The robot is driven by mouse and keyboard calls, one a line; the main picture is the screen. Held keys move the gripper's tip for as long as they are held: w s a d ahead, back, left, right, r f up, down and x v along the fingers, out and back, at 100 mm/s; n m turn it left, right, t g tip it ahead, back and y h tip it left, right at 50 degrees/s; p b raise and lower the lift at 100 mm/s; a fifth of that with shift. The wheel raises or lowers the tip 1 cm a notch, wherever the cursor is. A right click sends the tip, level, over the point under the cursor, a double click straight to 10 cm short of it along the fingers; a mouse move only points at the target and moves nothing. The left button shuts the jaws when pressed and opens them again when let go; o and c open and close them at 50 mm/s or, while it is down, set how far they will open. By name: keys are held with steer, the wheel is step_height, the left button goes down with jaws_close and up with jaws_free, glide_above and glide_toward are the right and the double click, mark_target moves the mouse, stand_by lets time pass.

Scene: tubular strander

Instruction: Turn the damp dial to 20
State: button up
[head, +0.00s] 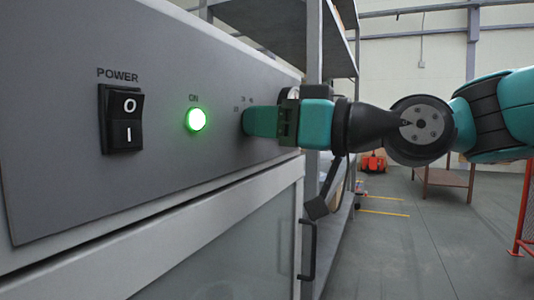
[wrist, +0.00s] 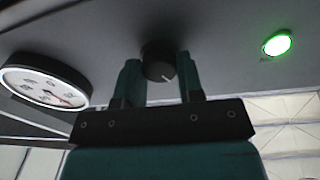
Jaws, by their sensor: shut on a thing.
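The damp dial (wrist: 157,62) is a dark round knob with a white pointer line, on the grey panel in the wrist view. My gripper (wrist: 160,80) has one teal finger on each side of the dial and is shut on it. In the head view my gripper (head: 250,122) reaches the panel from the right and its fingers hide the dial. Small scale marks show on the panel just above the fingers, too small to read. I cannot tell which number the pointer is at.
A black power rocker switch (head: 122,119) and a lit green lamp (head: 195,119) are on the panel (head: 60,190) to the left. A round white gauge (wrist: 45,80) is beside the dial in the wrist view. A shelf rack (head: 314,45) stands behind my arm.

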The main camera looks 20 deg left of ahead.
steer(key=shift+f+n+g+b, duration=0.15)
steer(key=shift+n+g+b, duration=0.15)
steer(key=shift+n+b, duration=2.65)
steer(key=shift+n, duration=0.25)
steer(key=o, duration=0.9)
steer(key=shift+d, duration=0.1)
steer(key=d, duration=0.5)
steer(key=s+d, duration=0.1)
steer(key=d, duration=0.5)
steer(key=d+f+p, duration=0.1)
steer(key=d, duration=0.5)
steer(key=shift+s, duration=0.3)
steer(key=shift+f, duration=0.1)
